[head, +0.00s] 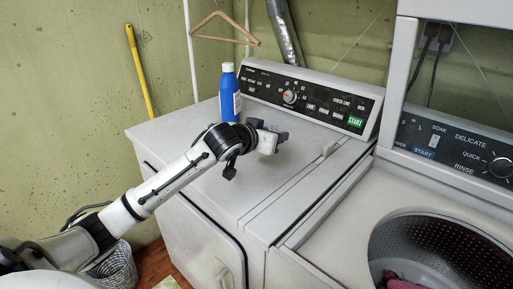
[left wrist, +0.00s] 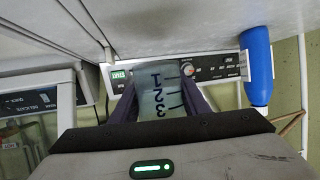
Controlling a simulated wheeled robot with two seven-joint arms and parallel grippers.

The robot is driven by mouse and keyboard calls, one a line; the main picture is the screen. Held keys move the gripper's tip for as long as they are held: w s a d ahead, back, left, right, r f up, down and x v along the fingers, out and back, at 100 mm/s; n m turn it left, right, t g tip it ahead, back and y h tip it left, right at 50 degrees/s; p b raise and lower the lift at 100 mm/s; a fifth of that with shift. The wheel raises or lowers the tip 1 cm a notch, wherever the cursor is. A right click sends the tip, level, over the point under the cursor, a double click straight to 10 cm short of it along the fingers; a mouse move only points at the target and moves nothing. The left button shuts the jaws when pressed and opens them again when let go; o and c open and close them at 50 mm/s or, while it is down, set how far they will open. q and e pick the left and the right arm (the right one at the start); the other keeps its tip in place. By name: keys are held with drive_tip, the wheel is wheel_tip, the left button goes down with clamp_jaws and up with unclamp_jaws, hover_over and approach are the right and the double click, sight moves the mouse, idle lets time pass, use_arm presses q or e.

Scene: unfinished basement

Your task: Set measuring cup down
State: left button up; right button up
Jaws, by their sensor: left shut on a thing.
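The measuring cup (left wrist: 160,92) is clear bluish, with dark marks and the digits 1, 2 and 3 on its side. It sits between the two fingers of my left gripper (left wrist: 160,103) in the left wrist view, where the scene appears upside down. My left gripper (head: 279,135) is shut on it, over the top of the white dryer (head: 215,170) in the head view. The cup is mostly hidden by the gripper there, and I cannot tell whether it touches the dryer top. My right gripper is not in view.
A blue bottle (head: 229,93) stands behind my gripper, near the control panel (head: 305,98); it also shows in the left wrist view (left wrist: 257,65). An open washer (head: 350,205) with reddish cloth is at the right. The dryer top is otherwise largely clear.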

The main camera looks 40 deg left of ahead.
sight(271, 165)
use_arm(q)
wheel_tip(271, 165, down, 8)
drive_tip(key=shift+r, duration=0.1)
idle(0.4)
drive_tip(key=o, duration=1)
drive_tip(key=shift+r, duration=0.1)
drive_tip(key=v, duration=1.2)
